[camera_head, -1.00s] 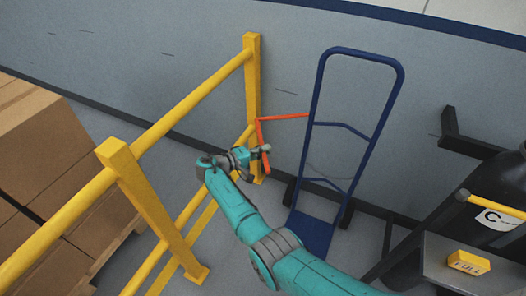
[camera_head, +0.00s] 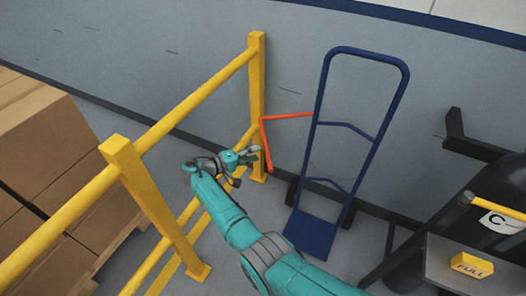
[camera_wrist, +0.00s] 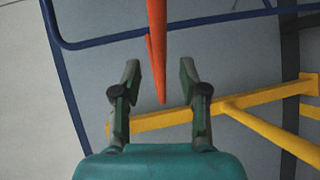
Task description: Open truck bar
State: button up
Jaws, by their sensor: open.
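The orange truck bar (camera_head: 287,116) runs from the blue hand truck (camera_head: 320,108) to the left near the yellow post, then bends down to a free lower end. My gripper (camera_head: 254,155) is beside the bar's hanging part in the head view, with its jaws pointing right. In the wrist view my gripper (camera_wrist: 160,74) is open, and the orange bar (camera_wrist: 157,40) appears between the two fingers, with space on both sides. I cannot tell how deep the bar lies between them. The hand truck stands upright by the grey wall.
A yellow railing (camera_head: 190,100) stands left of my arm, its end post (camera_head: 257,80) close behind the bar. Cardboard boxes (camera_head: 60,160) are beyond it. Dark cylinders (camera_head: 495,215) and a shelf with a yellow FULL block (camera_head: 471,265) are at right.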

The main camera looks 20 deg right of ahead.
jog(key=a, duration=0.3)
jog(key=a+r, duration=0.1)
jog(key=a, duration=0.1)
jog(key=shift+s+a, duration=0.25)
jog(key=shift+a, duration=0.1)
